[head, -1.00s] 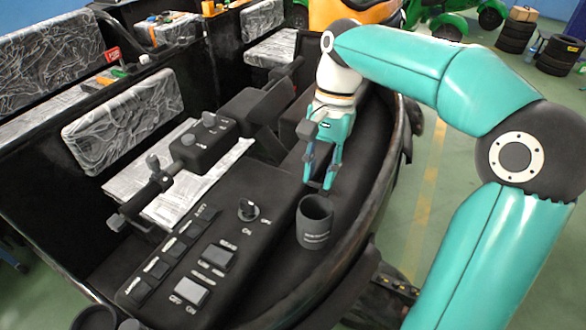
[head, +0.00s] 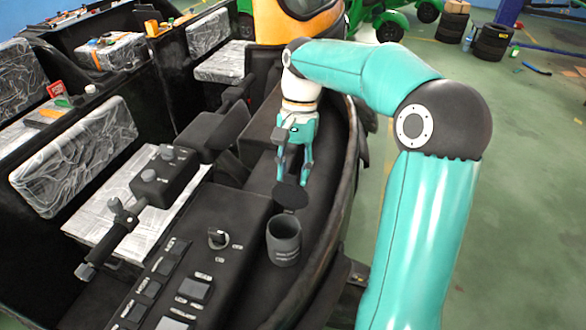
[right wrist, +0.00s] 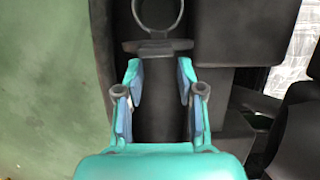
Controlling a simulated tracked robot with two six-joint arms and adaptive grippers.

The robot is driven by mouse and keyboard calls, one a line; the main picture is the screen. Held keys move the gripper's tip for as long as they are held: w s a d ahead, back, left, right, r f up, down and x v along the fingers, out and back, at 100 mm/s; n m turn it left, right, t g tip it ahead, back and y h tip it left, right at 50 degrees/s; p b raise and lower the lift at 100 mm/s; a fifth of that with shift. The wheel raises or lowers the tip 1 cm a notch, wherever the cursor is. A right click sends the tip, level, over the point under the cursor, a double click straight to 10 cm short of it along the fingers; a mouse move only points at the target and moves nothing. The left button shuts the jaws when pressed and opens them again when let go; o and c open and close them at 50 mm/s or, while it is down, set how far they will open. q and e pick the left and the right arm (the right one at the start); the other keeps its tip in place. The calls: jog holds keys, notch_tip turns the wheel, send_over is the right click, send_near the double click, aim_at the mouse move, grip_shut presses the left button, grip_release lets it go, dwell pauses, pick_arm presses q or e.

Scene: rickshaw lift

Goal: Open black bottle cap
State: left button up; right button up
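The black bottle (head: 284,246) stands upright on the dark ledge, and its round mouth looks open. A dark round disc, apparently its cap (head: 291,196), stands raised at the bottle's far side, between the mouth and my right gripper (head: 292,180). The right wrist view shows the bottle's ring-shaped rim (right wrist: 157,34) and the cap edge-on (right wrist: 157,47) just beyond my right fingertips (right wrist: 160,66). The fingers are apart with nothing seen between them; whether a tip touches the cap is unclear. My left gripper is out of view.
A control panel with a knob (head: 218,238) and several square switches lies left of the bottle. A lever box (head: 163,176) and wrapped seats (head: 80,155) are farther left. The curved body edge runs close on the right, with open green floor (head: 500,220) beyond.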

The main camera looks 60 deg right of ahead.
jog(key=shift+o, duration=0.8)
jog(key=shift+s+r, duration=0.1)
jog(key=shift+r, duration=0.1)
jog(key=v, duration=1.1)
jog(key=shift+d+r, duration=0.25)
